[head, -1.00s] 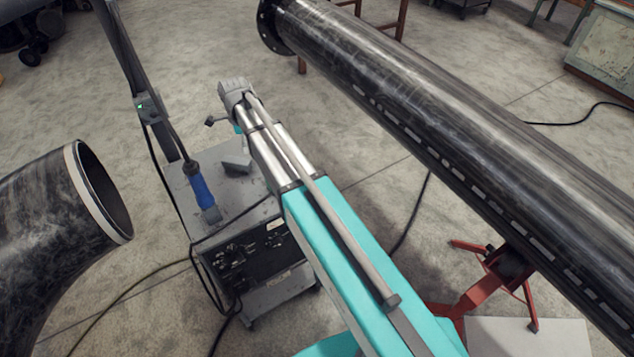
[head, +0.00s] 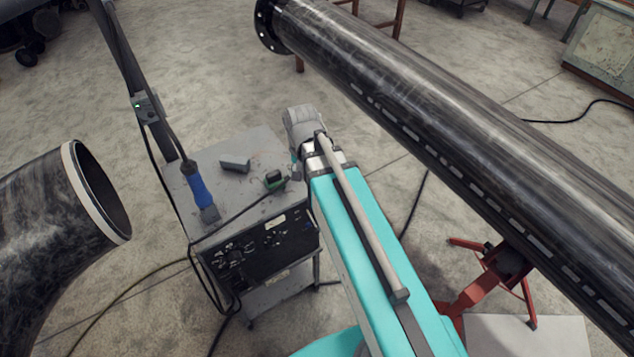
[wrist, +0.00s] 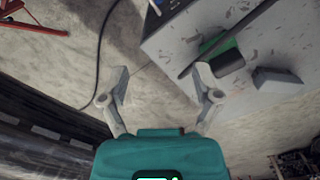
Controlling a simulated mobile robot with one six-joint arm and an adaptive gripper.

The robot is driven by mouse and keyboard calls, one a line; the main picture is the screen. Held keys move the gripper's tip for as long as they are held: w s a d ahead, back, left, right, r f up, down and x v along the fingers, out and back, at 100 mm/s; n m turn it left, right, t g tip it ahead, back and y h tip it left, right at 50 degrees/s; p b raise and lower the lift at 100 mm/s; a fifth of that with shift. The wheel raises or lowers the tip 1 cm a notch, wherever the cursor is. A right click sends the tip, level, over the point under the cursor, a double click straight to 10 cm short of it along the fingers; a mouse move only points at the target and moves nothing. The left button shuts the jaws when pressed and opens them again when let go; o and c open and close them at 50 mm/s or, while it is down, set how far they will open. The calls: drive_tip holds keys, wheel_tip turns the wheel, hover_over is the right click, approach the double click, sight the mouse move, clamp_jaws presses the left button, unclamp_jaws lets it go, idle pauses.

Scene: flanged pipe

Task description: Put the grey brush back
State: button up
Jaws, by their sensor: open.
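A small grey block (head: 235,164), which may be the grey brush, lies on the cart top (head: 255,150); no bristles can be made out. In the wrist view the grey block (wrist: 278,80) is right of my gripper (wrist: 162,80), apart from it. My gripper is open, with nothing between its fingers, and shows over floor beside the cart edge. In the head view my arm hides most of it. A green and black object (head: 274,181) lies on the cart near my arm's end.
A large black pipe (head: 430,120) runs diagonally at the right, above a red stand (head: 495,275). A bent pipe end (head: 60,220) is at the left. A dark post (head: 135,80) rises behind the cart. Cables hang around the cart (head: 205,290).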

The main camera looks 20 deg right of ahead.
drive_tip(key=s+n, duration=0.1)
drive_tip(key=s+d+n, duration=0.1)
drive_tip(key=s, duration=0.1)
drive_tip(key=s+d+n, duration=0.1)
drive_tip(key=n, duration=0.1)
drive_tip(key=shift+s+d, duration=0.25)
drive_tip(key=shift+s, duration=0.1)
idle(2.1)
